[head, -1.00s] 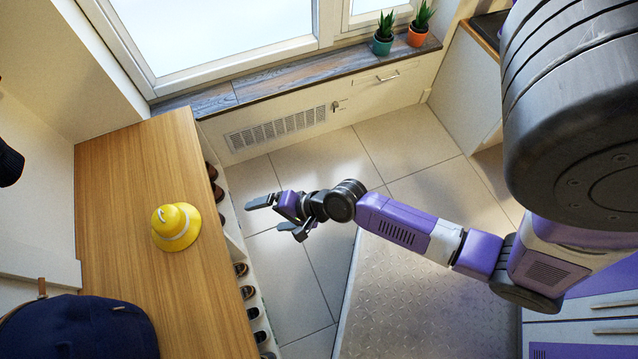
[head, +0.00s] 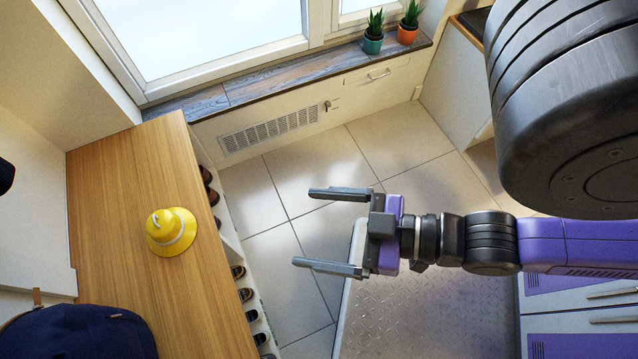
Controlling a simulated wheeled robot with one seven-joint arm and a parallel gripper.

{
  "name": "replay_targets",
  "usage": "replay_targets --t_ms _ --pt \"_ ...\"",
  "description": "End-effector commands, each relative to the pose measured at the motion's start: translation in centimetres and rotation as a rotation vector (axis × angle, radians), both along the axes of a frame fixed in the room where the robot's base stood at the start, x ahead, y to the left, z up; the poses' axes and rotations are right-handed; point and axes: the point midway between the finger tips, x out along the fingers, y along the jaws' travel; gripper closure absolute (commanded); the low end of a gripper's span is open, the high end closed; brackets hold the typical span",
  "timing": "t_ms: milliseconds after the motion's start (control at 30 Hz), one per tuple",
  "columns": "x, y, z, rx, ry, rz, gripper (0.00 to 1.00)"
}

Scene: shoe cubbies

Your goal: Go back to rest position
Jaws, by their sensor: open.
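My gripper (head: 334,231) is in the middle of the head view, over the tiled floor and the edge of a grey metal plate. Its two fingers are spread apart and point left, with nothing between them. My arm reaches in from the right side of the view. The gripper is apart from the wooden bench top and from the shoe cubbies to its left.
A yellow hat (head: 172,231) sits on the wooden bench top (head: 130,180). A dark blue bag (head: 80,333) lies at the lower left. Shoes (head: 238,271) fill cubbies under the bench. Potted plants (head: 373,44) stand on the windowsill. Tiled floor (head: 255,190) is clear.

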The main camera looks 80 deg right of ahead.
Motion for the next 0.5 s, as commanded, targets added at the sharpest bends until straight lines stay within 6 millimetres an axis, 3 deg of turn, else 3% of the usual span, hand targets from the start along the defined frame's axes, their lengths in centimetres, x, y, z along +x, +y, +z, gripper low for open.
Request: replay_targets --t_ms 267,500 --pt "0.0 0.0 1.1 0.003 0.001 -0.002 0.06" --pt "0.0 0.0 6.3 0.004 0.002 -0.002 0.06"
